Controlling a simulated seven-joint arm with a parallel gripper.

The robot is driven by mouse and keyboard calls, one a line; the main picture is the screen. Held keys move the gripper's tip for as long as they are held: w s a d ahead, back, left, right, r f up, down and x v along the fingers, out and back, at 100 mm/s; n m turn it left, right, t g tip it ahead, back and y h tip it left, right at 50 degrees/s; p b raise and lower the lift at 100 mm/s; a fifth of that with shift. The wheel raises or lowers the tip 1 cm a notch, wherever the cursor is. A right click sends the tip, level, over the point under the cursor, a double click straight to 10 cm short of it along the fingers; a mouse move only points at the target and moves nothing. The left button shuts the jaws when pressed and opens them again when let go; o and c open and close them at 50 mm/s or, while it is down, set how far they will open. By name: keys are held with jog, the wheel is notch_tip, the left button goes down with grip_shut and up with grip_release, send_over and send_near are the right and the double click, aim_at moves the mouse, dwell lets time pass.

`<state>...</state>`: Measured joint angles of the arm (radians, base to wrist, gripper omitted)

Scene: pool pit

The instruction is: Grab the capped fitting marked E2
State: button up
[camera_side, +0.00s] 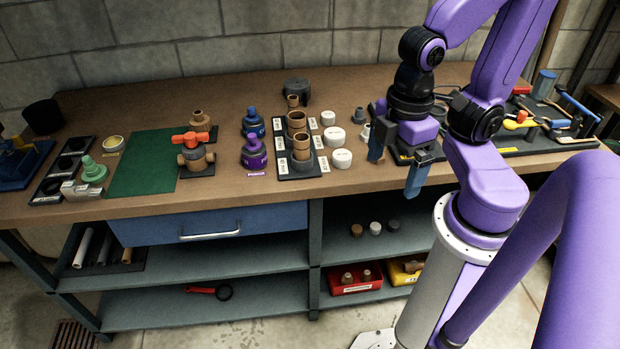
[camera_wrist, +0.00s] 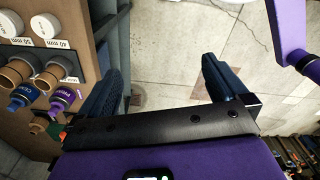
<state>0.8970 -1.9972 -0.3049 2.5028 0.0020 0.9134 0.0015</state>
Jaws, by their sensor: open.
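I cannot read an E2 mark on anything in either view, so I cannot tell which piece is the capped fitting. Small fittings (camera_side: 347,278) sit in a red bin on the lower shelf. White round caps (camera_side: 341,158) stand on the bench beside the pipe rack. My gripper (camera_side: 394,176) is open and empty near the bench's front edge, right of these caps. In the wrist view its blue fingers (camera_wrist: 164,62) are wide apart above the floor.
The rack (camera_side: 310,172) holds upright brown pipe pieces. Blue and purple bottles (camera_side: 254,152) stand left of it, then a valve (camera_side: 195,157) with an orange handle and a green mat (camera_side: 140,165). A tool board (camera_side: 510,140) lies behind my arm. A yellow bin (camera_side: 402,277) adjoins the red one.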

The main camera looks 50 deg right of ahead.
jog(key=c, duration=0.5)
